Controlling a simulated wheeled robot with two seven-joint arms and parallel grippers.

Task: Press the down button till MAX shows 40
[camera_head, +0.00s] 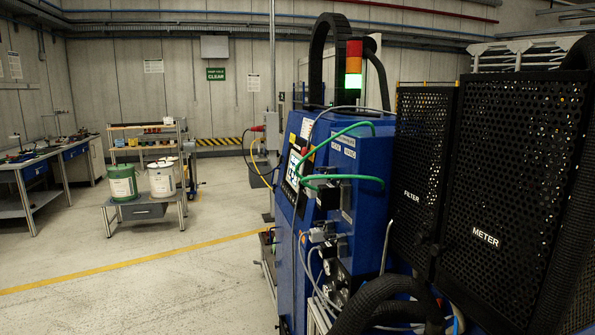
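The blue pump machine (359,200) stands at the right of centre, seen from its side. A control panel with a lit screen (293,168) is on its left face and shows only at a steep angle. I cannot read a MAX value or make out a down button there. Neither of my grippers is in the view.
Black perforated housings marked FILTER (418,170) and METER (510,190) fill the right side. Hoses and cables hang off the machine's front. A cart with two buckets (123,183) stands at left, beyond a yellow floor line (130,263). The floor at left is clear.

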